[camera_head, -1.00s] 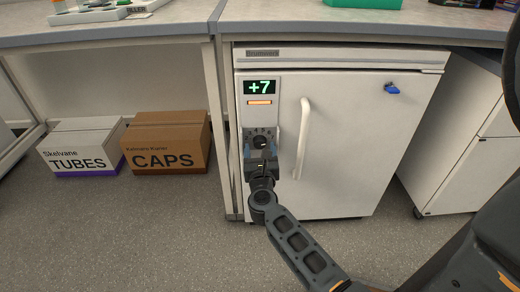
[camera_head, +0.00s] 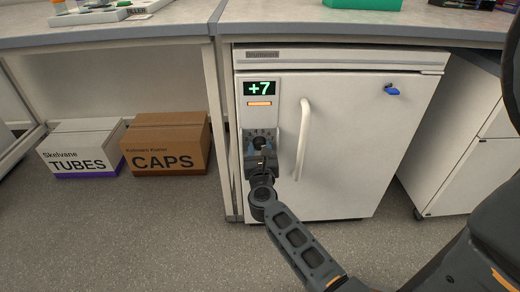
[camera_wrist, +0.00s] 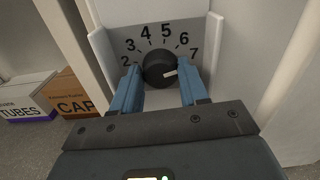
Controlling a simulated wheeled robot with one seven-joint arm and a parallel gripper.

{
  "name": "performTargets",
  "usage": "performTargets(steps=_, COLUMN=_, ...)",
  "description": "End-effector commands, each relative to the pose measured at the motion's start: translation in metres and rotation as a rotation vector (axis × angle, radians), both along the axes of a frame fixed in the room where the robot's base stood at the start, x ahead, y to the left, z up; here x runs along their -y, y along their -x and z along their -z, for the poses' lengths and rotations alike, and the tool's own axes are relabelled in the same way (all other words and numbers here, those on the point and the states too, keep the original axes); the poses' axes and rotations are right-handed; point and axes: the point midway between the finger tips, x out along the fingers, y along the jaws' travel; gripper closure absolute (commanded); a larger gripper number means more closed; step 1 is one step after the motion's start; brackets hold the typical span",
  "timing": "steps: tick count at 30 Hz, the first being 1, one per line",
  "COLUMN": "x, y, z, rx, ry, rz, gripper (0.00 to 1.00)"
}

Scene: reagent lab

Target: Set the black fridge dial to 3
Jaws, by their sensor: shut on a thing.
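In the head view my gripper (camera_head: 260,150) is at the fridge's control panel and partly covers the dial. The fridge display (camera_head: 260,88) above it reads +7, with an orange bar lit below.
Boxes marked TUBES (camera_head: 84,150) and CAPS (camera_head: 166,145) stand on the floor at left. The worktop edge is above.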

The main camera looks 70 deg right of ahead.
Motion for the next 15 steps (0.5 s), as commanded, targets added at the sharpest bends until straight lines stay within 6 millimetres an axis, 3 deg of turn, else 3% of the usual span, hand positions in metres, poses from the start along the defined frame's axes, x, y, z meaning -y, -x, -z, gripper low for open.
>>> performTargets(steps=15, x=-0.0006, y=-0.0008, z=-0.0026, rx=-0.116, ry=0.048, rz=-0.001, gripper=0.87)
